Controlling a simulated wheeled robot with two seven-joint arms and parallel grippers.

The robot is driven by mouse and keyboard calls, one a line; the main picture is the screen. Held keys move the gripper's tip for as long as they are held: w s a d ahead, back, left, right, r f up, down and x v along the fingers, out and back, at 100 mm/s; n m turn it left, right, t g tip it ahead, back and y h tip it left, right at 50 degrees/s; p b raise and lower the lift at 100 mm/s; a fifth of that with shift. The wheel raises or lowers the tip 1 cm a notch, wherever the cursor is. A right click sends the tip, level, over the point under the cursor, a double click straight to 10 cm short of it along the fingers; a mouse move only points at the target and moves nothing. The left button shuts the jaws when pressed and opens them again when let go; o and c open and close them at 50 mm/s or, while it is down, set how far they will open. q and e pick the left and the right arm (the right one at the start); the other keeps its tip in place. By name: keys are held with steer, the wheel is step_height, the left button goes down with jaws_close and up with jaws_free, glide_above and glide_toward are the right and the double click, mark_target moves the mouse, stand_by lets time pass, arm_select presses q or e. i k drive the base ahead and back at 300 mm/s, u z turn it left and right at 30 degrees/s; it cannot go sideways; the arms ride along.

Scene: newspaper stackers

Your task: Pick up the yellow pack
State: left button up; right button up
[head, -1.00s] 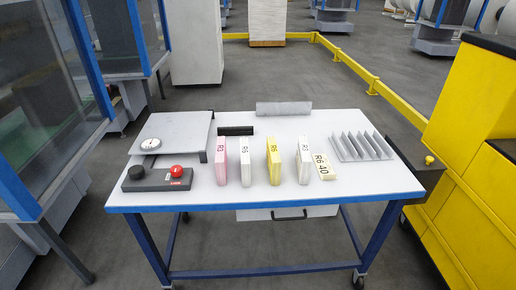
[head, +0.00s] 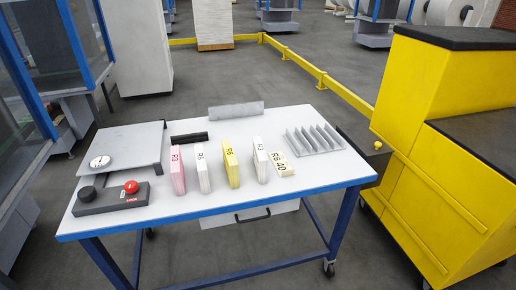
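The yellow pack (head: 231,164) stands upright on the white table (head: 255,195), near the middle of a row of packs. A white pack (head: 202,170) stands to its left and another white pack (head: 260,160) to its right, both apart from it. A pink pack (head: 177,171) stands at the left end of the row. A cream pack marked R6 40 (head: 281,165) lies low at the right end. Neither of my grippers shows in the head view.
A grey plate with a dial (head: 125,145) and a control box with a red knob (head: 110,198) are on the table's left. A yellow machine (head: 445,110) stands right.

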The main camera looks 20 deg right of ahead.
mark_target(231, 163)
steer(key=k, duration=0.35)
steer(key=u, duration=1.25)
steer(key=i, duration=0.95)
steer(key=z, duration=0.7)
steer(key=i, duration=0.65)
steer(key=z, duration=0.7)
